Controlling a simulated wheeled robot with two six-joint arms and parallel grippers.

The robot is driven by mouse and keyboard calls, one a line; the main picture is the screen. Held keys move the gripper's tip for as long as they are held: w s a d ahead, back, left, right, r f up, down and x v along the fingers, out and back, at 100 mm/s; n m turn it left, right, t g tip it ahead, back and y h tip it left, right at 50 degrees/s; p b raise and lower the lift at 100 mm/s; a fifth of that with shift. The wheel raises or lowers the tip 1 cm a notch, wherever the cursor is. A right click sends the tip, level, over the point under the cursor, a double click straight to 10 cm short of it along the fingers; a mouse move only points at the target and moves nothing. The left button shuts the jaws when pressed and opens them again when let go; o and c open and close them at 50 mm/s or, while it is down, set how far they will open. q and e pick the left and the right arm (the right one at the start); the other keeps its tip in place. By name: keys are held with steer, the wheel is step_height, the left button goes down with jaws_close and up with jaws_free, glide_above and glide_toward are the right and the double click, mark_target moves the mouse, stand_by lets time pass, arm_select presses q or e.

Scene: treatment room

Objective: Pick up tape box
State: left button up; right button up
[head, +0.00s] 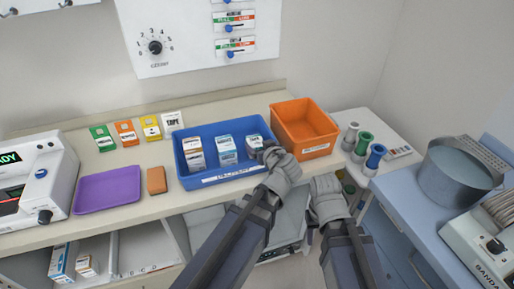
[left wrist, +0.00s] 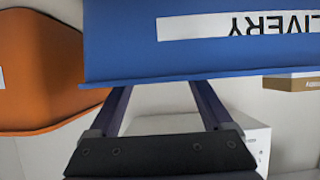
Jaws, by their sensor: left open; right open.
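Three small white boxes stand in the blue tray: left (head: 194,153), middle (head: 227,150) and right (head: 254,143). Their print is too small to read surely, so I cannot tell which is the tape box. A white card (head: 173,122) reading TAPE is behind the tray. My left gripper (head: 272,154) is at the tray's front right corner, beside the right box, and covers part of it. In the left wrist view its open, empty fingers (left wrist: 158,88) reach to the edge of the blue tray (left wrist: 120,45). My right gripper (head: 324,187) is open and empty, right of the left one.
An orange bin (head: 304,145) stands right of the tray. A purple tray (head: 107,190) and brown block (head: 156,181) lie to its left. Capped tubes (head: 363,143) and a steel basin (head: 455,180) are at the right. The counter's front edge runs below the trays.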

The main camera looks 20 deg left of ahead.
mark_target(256, 143)
arm_select(q)
steer(key=shift+x, duration=0.8)
steer(key=shift+b+x, duration=1.4)
steer(key=shift+x, duration=1.2)
steer(key=shift+s+d, duration=0.1)
steer(key=shift+d, duration=0.05)
steer(key=c, duration=1.2)
steer(key=shift+o, duration=0.2)
step_height(256, 143, up, 10)
steer(key=p, duration=1)
